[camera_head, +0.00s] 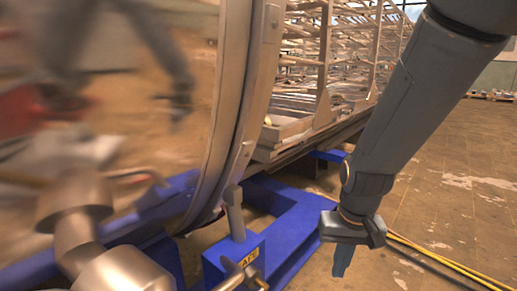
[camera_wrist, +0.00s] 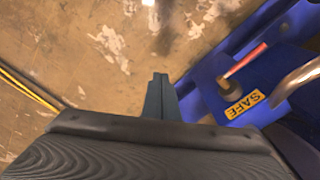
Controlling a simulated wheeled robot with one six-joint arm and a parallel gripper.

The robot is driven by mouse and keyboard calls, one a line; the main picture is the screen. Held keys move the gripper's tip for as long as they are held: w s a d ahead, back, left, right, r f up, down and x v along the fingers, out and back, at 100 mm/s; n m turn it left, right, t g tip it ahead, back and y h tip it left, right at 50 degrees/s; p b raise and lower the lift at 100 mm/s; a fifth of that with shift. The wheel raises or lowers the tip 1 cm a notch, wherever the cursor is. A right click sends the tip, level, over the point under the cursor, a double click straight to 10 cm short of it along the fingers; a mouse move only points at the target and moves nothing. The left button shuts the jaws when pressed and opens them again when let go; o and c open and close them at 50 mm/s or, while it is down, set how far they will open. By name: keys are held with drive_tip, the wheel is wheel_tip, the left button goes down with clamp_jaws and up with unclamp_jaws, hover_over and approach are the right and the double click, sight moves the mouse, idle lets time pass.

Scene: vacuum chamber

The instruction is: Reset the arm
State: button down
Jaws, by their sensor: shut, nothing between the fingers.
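My gripper (camera_head: 341,262) hangs at the lower end of my dark grey arm, right of the blue frame and pointing down over the floor. In the wrist view my gripper (camera_wrist: 160,78) shows its two fingers pressed together, with nothing between them. The fingertips are over bare floor, beside the blue frame and apart from it as far as I can tell.
A blue support frame (camera_head: 290,237) with a lever (camera_head: 234,212) and a yellow SAFE label (camera_wrist: 245,104) stands close left of my gripper. The large shiny chamber door (camera_head: 233,100) fills the left. Yellow cables (camera_head: 440,258) lie on the floor. Open floor (camera_head: 465,150) lies to the right.

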drive_tip(key=s+a+r+n+g, duration=0.15)
drive_tip(key=s+a+n, duration=0.25)
drive_tip(key=s+a, duration=0.5)
drive_tip(key=s+a+r+n+t, duration=0.15)
drive_tip(key=s+a+n, duration=0.25)
drive_tip(key=s+a, duration=0.55)
drive_tip(key=w+d+r+m+p, duration=0.1)
drive_tip(key=d+r+m+p, duration=0.1)
drive_tip(key=d+r+p, duration=0.4)
drive_tip(key=w+d+r+m+p, duration=0.1)
drive_tip(key=d+r+p, duration=0.5)
drive_tip(key=r+p, duration=0.6)
drive_tip(key=w+d+r+m+g+p, duration=0.1)
drive_tip(key=d+r+m+p, duration=0.2)
drive_tip(key=d+r+p, duration=0.4)
wheel_tip(320, 180, up, 2)
drive_tip(key=p, duration=0.4)
drive_tip(key=shift+m, duration=0.4)
drive_tip(key=shift+r, duration=0.1)
